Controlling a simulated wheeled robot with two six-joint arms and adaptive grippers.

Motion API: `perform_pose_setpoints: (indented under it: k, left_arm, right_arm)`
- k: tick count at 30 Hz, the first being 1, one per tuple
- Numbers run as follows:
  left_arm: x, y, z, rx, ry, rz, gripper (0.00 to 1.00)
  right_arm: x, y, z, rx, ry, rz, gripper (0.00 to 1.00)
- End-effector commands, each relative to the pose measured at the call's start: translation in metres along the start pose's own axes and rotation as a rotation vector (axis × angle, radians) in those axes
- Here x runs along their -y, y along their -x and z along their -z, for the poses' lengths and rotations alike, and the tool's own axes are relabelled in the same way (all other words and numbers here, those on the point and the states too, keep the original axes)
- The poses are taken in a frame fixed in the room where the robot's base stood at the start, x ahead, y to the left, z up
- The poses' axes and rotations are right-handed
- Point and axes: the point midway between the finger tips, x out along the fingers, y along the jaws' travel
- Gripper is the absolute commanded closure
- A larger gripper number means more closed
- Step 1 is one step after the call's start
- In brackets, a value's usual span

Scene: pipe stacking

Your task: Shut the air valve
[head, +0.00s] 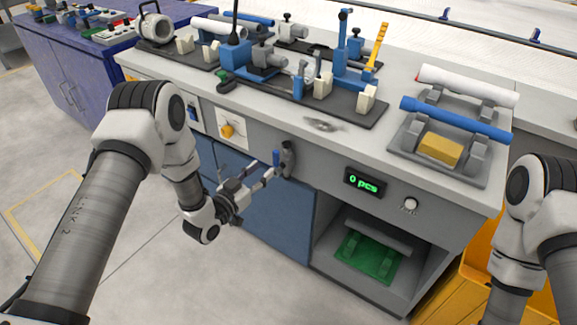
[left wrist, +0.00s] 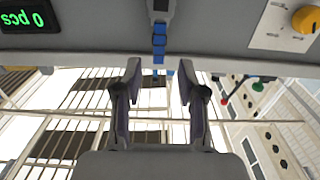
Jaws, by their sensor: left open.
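The air valve is on the front panel of the workbench, with a grey body (head: 289,160) and a blue handle (head: 277,158). In the left wrist view the blue handle (left wrist: 159,40) points away from the grey body at the top edge, in line with the gap between my fingers. My left gripper (head: 261,170) is open and empty, just in front of the panel by the handle. Its two fingers (left wrist: 160,72) are apart, on either side of the handle's line; I cannot tell whether they touch it. My right gripper is out of view.
A yellow knob on a white plate (head: 227,130) is left of the valve; a green display (head: 364,183) reading 0 pcs is right of it. Fixtures with pipes (head: 455,118) stand on the benchtop (head: 390,75). A green tray (head: 366,258) lies in the lower shelf. Floor is clear at left.

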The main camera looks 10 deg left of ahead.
Motion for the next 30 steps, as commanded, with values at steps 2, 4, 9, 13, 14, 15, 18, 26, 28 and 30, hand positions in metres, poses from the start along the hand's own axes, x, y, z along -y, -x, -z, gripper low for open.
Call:
perform_pose_setpoints:
  k: [2,4,9,13,14,15,18,26,28,30]
  left_arm:
    - [0.003,-0.001,-0.007,-0.004,0.000,0.006,0.59]
    - [0.003,-0.004,-0.005,-0.005,-0.001,0.006,0.59]
    - [0.002,-0.030,-0.003,-0.006,-0.002,0.004,0.59]
    - [0.002,-0.056,-0.004,-0.005,-0.002,0.005,0.59]
    - [0.003,-0.061,-0.004,-0.004,-0.002,0.006,0.59]
    - [0.003,-0.067,-0.004,-0.004,-0.001,0.006,0.59]
    - [0.003,-0.076,-0.004,-0.002,-0.001,0.006,0.59]
    - [0.003,-0.078,-0.004,0.000,0.001,0.008,0.63]
    - [0.003,-0.078,-0.004,0.000,0.001,0.008,0.88]
    - [0.003,-0.078,-0.004,0.000,0.001,0.008,1.00]
  right_arm:
    - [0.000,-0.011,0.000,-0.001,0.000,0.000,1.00]
    - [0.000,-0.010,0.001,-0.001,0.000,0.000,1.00]
    - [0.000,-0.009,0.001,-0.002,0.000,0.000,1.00]
    - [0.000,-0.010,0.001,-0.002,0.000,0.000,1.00]
    - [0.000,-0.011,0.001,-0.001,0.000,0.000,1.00]
    - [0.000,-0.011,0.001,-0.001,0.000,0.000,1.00]
    - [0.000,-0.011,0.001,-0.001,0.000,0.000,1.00]
    - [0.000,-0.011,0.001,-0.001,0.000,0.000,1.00]
    - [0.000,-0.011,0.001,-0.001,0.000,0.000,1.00]
    - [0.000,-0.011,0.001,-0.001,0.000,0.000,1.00]
